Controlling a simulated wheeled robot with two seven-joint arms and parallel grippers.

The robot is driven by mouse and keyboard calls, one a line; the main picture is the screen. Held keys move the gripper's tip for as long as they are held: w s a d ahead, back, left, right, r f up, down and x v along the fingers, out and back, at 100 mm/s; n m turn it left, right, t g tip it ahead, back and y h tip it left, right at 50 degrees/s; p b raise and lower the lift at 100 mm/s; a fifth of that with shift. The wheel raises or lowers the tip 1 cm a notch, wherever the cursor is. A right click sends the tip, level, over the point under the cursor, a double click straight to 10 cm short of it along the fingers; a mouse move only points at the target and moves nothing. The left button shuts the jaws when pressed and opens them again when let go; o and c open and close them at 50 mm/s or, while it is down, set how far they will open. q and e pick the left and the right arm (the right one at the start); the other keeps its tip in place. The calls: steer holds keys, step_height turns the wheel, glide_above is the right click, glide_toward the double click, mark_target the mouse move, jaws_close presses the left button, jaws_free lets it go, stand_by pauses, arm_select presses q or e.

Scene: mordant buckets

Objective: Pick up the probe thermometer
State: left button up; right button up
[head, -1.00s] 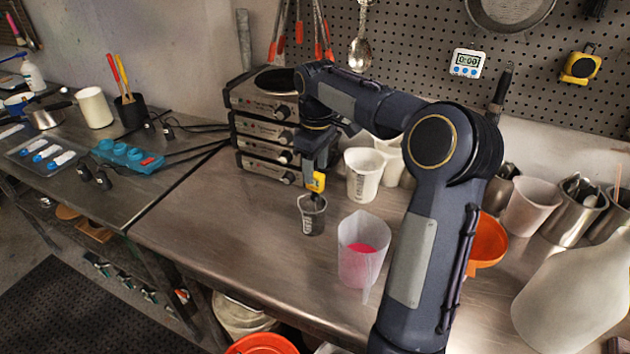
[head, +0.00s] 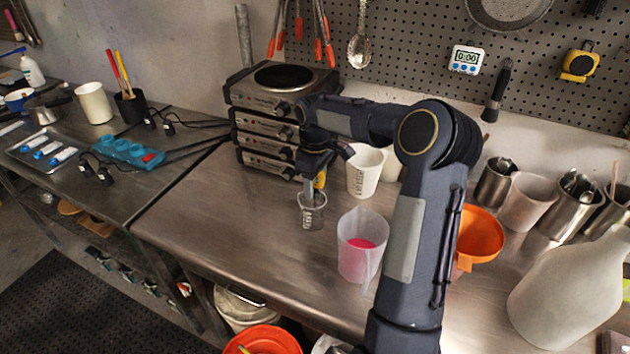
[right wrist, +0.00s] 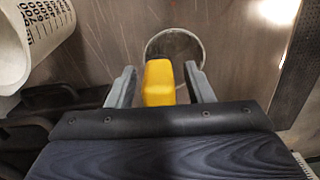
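The probe thermometer has a yellow head (head: 320,180) and stands in a small clear beaker (head: 313,215) on the steel bench. In the head view my right gripper (head: 312,184) is lowered over the beaker and hides much of the thermometer. In the right wrist view the yellow head (right wrist: 159,83) sits between the two grey fingers (right wrist: 161,86), with a gap on each side. The right gripper is open around it. The beaker's round rim (right wrist: 174,32) shows beyond the fingers. The probe's stem is hidden. My left gripper is not in view.
A white printed cup (head: 364,172) stands close behind the beaker, and a translucent jug with pink liquid (head: 361,245) stands in front to the right. Stacked hot plates (head: 268,125) are behind left. An orange funnel (head: 480,238) lies to the right. The bench front left is clear.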

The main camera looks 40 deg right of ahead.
jaws_close()
steer(key=shift+r, duration=0.15)
steer(key=shift+r, duration=0.65)
step_height(320, 180, up, 16)
steer(key=shift+r, duration=0.25)
steer(key=shift+p, duration=0.55)
